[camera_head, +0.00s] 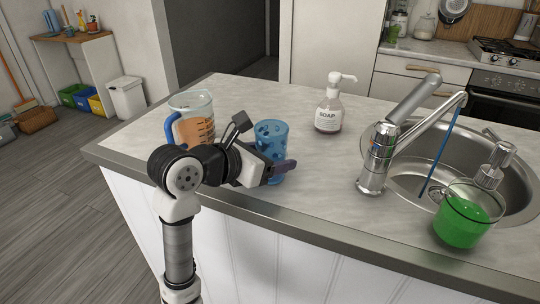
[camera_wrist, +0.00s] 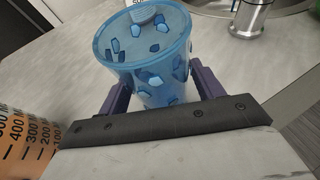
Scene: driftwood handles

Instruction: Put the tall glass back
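The tall glass is a blue, see-through tumbler (camera_head: 271,139) with darker blue patches. It stands upright near the counter's front edge, and it fills the upper middle of the wrist view (camera_wrist: 150,52). In the wrist view my gripper (camera_wrist: 161,78) has a finger on each side of the glass. The fingers lie very close to its sides; I cannot tell whether they press on it. The glass base is partly hidden by my gripper.
A measuring jug (camera_head: 197,125) with orange liquid and a blue handle stands close left of my gripper. A soap bottle (camera_head: 328,112) is behind right. The counter's middle is clear.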

